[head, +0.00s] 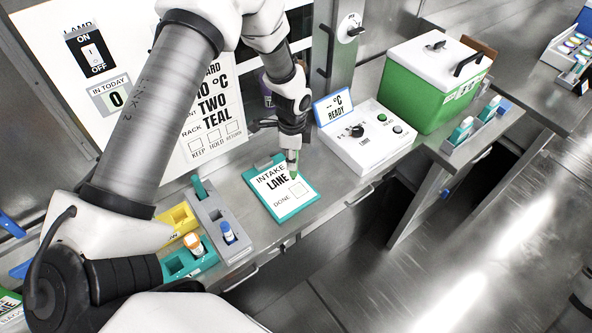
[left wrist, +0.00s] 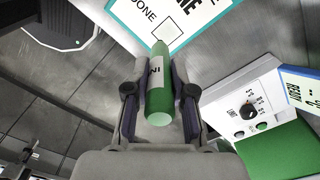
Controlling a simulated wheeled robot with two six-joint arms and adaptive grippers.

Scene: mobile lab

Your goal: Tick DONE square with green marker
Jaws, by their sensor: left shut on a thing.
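My left gripper (head: 291,150) is shut on the green marker (head: 293,172) above the teal-edged INTAKE LANE clipboard (head: 266,182). The marker points down, its tip close to the DONE square (head: 298,190). In the left wrist view the green-and-white marker (left wrist: 158,95) lies between the two fingers (left wrist: 160,100), with its tip at the edge of the square (left wrist: 172,29). I cannot tell whether the tip touches the sheet. No mark shows in the visible part of the square. My right gripper is not in view.
A white control box (head: 370,137) with a READY sign (head: 334,106) stands right of the clipboard. A green cooler (head: 430,85) stands beyond it. Grey (head: 221,225) and teal (head: 180,264) racks with vials are to the left. The bench's front edge lies close to the clipboard.

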